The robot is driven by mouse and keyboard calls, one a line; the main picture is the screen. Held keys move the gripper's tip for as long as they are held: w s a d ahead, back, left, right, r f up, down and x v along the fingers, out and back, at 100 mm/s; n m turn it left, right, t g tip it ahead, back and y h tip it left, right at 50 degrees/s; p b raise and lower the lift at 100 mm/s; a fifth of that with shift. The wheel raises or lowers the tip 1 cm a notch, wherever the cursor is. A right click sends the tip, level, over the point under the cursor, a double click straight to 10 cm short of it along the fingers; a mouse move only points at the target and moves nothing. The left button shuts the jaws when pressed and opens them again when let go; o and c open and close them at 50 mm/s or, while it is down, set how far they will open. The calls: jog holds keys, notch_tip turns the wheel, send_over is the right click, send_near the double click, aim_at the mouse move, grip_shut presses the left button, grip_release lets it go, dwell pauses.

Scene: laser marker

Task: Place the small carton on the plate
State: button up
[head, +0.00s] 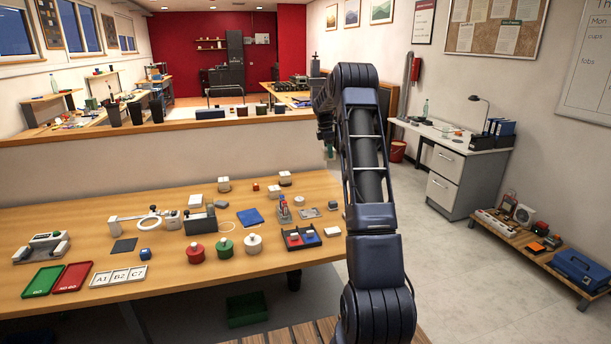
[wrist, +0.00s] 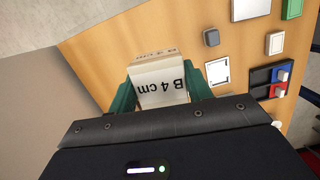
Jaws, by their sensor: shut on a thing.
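My gripper (wrist: 160,88) has green fingers on both sides of a small white carton (wrist: 161,90) and is shut on it. The carton's face reads "B 4 cm", upside down in the wrist view. In the head view my gripper (head: 329,150) is partly hidden by my arm, above the right end of the table, and the carton cannot be made out. A pale square plate with dark edge marks (wrist: 216,73) lies on the table to the right of the carton in the wrist view, apart from it. I cannot tell for sure which piece it is in the head view.
The wooden table (head: 180,190) holds several white cartons, a blue mat (head: 250,217), red, green and white round pots and a dark tray (head: 302,238) with red and blue parts. In the wrist view a small grey block (wrist: 211,37) stands near the plate. A low partition runs behind the table.

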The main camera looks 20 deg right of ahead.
jog(key=s+a+r, duration=0.1)
jog(key=s+a, duration=0.1)
jog(key=a, duration=1.8)
jog(key=n, duration=0.1)
send_over(251, 216)
notch_tip(251, 216, down, 20)
jog(key=shift+a+r, duration=0.15)
jog(key=shift+r, duration=0.05)
jog(key=shift+f, duration=0.1)
jog(key=o, duration=1)
jog(key=r, duration=0.4)
jog(key=a+r, duration=0.1)
jog(key=r, duration=0.7)
jog(key=shift+a+r, duration=0.15)
jog(key=shift+a, duration=0.25)
